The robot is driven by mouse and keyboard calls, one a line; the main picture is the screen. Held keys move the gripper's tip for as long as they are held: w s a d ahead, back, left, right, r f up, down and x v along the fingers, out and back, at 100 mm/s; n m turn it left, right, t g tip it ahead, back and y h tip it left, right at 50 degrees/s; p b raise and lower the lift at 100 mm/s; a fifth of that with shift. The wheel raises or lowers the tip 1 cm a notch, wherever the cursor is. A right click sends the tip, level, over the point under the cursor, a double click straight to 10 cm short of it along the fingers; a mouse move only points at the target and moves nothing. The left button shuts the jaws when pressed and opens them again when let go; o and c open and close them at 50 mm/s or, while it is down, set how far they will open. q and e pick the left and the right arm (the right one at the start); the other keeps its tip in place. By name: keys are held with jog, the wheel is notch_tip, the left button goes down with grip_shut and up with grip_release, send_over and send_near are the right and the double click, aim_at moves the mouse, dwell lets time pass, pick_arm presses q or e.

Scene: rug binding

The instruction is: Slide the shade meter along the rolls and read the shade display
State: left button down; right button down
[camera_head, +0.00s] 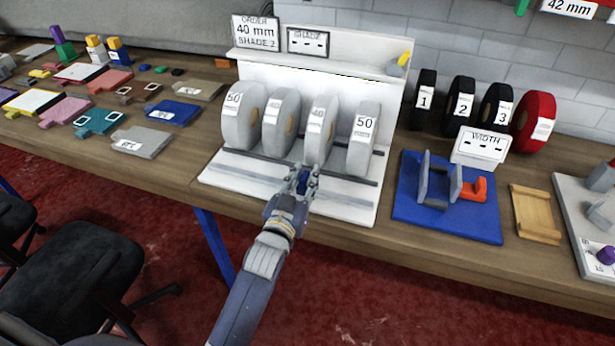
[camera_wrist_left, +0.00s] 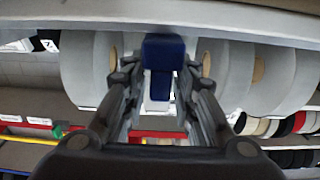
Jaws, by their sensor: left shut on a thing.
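Several pale grey rolls stand in a row on the white rack (camera_head: 340,203); the outer left roll (camera_head: 240,122) and outer right roll (camera_head: 360,143) are marked 50. My left gripper (camera_head: 303,180) is in front of the middle rolls, near the dark rail. It is shut on the small blue shade meter (camera_head: 302,182); the blue block (camera_wrist_left: 163,52) also shows between the fingers in the left wrist view, with rolls on both sides. The shade display (camera_head: 308,43) on the rack's back panel shows two dashes. The order card (camera_head: 256,33) reads 40 mm, shade 2. My right gripper is out of view.
Black rolls and a red roll (camera_head: 534,122) stand right of the rack, behind the width display (camera_head: 482,147). A blue fixture (camera_head: 470,222) and a wooden tray (camera_head: 535,214) lie in front. Sample cards, including a grey one (camera_head: 142,141), cover the table at left.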

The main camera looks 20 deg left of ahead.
pick_arm(q)
jog(key=c, duration=1.6)
grip_release()
jog(key=shift+a, duration=0.2)
jog(key=shift+o, duration=0.2)
jog(key=shift+d, duration=0.25)
jog(key=shift+s, duration=0.15)
jog(key=s, duration=1.1)
jog(key=shift+s+a, duration=0.2)
jog(key=shift+s, duration=0.15)
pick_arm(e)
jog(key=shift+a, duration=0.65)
